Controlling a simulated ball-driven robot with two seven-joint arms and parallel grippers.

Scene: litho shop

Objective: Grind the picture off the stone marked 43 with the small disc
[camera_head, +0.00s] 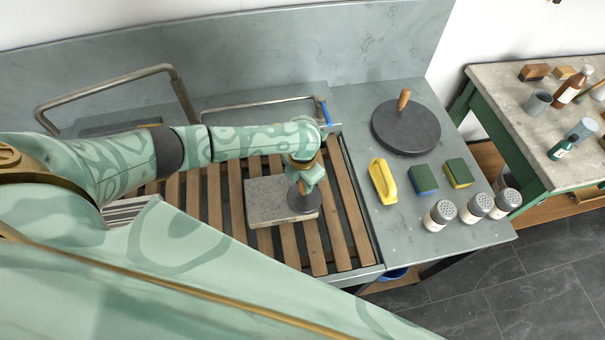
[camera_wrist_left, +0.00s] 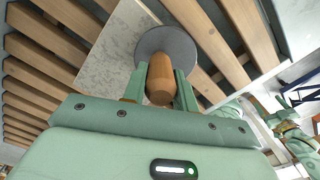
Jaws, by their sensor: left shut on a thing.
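A pale grey stone (camera_head: 265,202) lies flat on the wooden slats of the sink; no number is legible on it. The small dark disc (camera_head: 304,206) sits over the stone's right part and appears to rest on its face. My left gripper (camera_head: 307,180) is shut on the disc's upright wooden handle. In the left wrist view the handle (camera_wrist_left: 160,78) stands between the two fingers, with the disc (camera_wrist_left: 168,42) beyond it and the speckled stone (camera_wrist_left: 112,58) beside and under it.
Slats (camera_head: 236,195) surround the stone. On the grey bench to the right are a large dark disc (camera_head: 395,132), a yellow holder (camera_head: 383,181), two sponges (camera_head: 423,181) and three shakers (camera_head: 440,215). Metal tubes (camera_head: 250,104) run along the back. A side table (camera_head: 500,90) holds bottles.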

